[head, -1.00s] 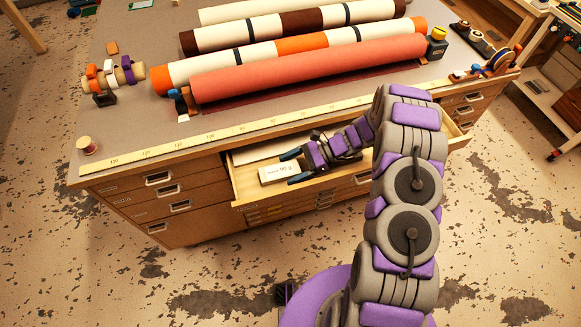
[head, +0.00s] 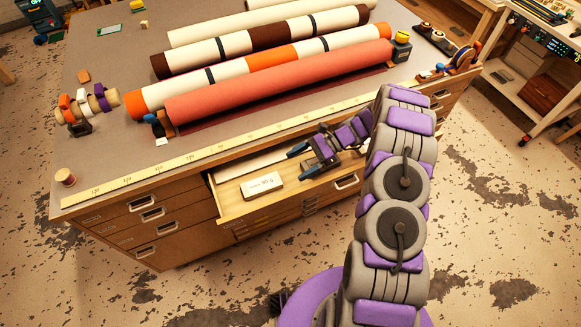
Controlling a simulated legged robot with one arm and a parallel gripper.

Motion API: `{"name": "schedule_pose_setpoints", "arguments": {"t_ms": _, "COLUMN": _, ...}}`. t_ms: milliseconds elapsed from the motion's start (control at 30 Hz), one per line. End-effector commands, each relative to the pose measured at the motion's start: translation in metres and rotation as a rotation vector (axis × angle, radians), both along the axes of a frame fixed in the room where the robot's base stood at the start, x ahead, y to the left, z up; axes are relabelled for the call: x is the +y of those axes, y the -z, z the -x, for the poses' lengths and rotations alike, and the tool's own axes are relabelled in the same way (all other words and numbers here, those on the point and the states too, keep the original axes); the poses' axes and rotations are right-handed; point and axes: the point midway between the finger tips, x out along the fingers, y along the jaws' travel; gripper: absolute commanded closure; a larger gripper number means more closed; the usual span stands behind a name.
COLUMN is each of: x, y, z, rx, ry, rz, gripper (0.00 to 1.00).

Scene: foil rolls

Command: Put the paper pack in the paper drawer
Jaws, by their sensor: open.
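The paper pack (head: 262,186) is a small white block with dark print on its label. It lies inside the pulled-out wooden drawer (head: 232,211), near its left front part. My gripper (head: 296,161) is over the drawer, to the right of the pack and a little farther back. Its dark fingers are apart, point left and hold nothing. There is a gap between the fingers and the pack. My forearm hides the right part of the drawer.
The workbench (head: 100,150) carries long rolls, a coral one (head: 280,85) nearest, and a yellow ruler (head: 150,172) along its front edge. Closed drawers (head: 150,215) are left of the open one. A thread spool (head: 65,177) stands at the left corner. The floor in front is clear.

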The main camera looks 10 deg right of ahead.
Motion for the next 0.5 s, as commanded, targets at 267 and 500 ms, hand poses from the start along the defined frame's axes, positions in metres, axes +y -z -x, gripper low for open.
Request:
{"name": "schedule_pose_setpoints", "arguments": {"t_ms": 267, "x": -0.012, "y": -0.004, "z": -0.002, "rx": -0.002, "ry": -0.002, "rz": -0.003, "gripper": 0.11}}
{"name": "schedule_pose_setpoints", "arguments": {"t_ms": 500, "x": -0.005, "y": -0.04, "z": 0.008, "rx": -0.062, "ry": -0.075, "rz": 0.031, "gripper": 0.11}}
